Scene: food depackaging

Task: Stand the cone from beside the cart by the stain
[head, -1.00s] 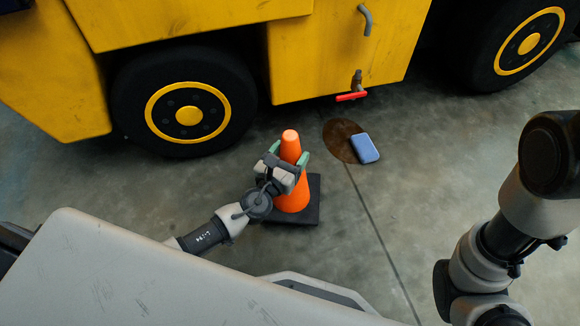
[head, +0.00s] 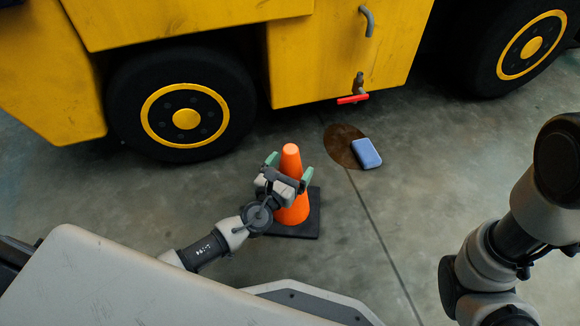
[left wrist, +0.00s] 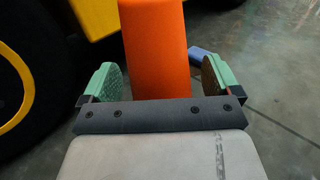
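The orange cone (head: 291,208) with its dark square base (head: 308,226) stands upright on the concrete floor, left of and nearer to me than the stain. The brown stain (head: 337,143) lies on the floor in front of the yellow cart (head: 335,50). My left gripper (head: 290,168) has its green-tipped fingers on either side of the cone's upper body. The left wrist view shows the fingers spread, with the cone (left wrist: 156,50) between them and a clear gap on the right side. My right arm shows at the right, but its gripper is out of view.
A blue sponge-like block (head: 366,153) lies on the stain's right edge. A red-handled tap (head: 354,98) sticks out of the cart above the stain. The cart's black wheel (head: 130,115) is left of the cone. Open floor lies right of the cone.

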